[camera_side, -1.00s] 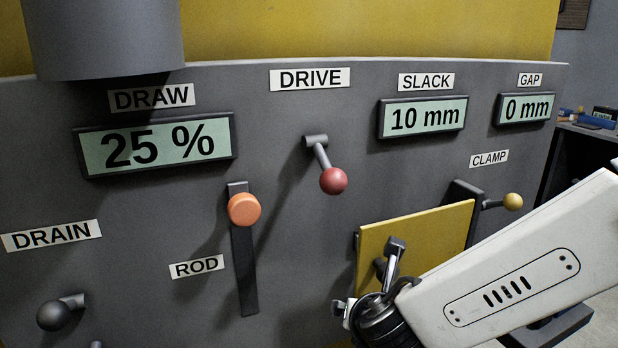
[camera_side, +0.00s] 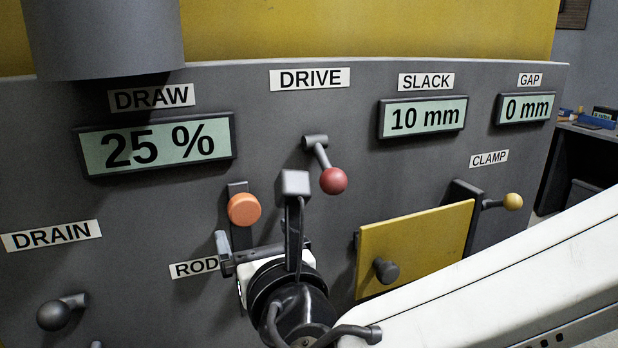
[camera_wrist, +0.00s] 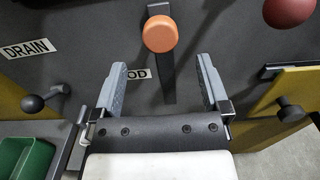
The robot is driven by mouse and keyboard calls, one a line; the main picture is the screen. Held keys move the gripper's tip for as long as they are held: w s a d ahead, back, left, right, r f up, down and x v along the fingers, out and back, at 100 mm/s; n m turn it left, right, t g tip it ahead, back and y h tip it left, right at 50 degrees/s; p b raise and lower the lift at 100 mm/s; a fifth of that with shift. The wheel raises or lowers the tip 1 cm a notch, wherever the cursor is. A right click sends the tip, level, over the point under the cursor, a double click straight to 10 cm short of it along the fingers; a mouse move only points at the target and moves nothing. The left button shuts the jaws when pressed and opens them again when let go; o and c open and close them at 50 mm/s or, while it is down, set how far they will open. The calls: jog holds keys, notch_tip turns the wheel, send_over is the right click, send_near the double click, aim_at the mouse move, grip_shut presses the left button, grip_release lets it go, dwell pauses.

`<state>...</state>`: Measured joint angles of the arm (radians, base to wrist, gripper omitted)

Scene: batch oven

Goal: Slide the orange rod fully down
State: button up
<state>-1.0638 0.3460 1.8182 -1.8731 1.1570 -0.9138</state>
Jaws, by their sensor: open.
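The orange rod knob (camera_side: 244,209) sits at the top of its dark vertical slot on the grey panel, above the ROD label (camera_side: 195,268). It also shows in the wrist view (camera_wrist: 160,34), with the slot (camera_wrist: 167,80) running down below it. My gripper (camera_side: 258,218) is in front of the panel, just below and to the right of the knob. In the wrist view my gripper (camera_wrist: 162,80) is open and empty, its fingers on either side of the slot, with the knob beyond the fingertips. My gripper hides the lower slot in the side view.
The red DRIVE lever (camera_side: 333,180) stands close to the right of my gripper. A yellow door (camera_side: 420,240) with a dark knob and the yellow CLAMP lever (camera_side: 512,201) are farther right. The DRAIN knob (camera_side: 55,315) is at lower left. The DRAW display (camera_side: 155,145) reads 25 %.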

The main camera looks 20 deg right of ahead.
aim_at(246, 213)
jog(key=shift+w, duration=3.6)
grip_shut()
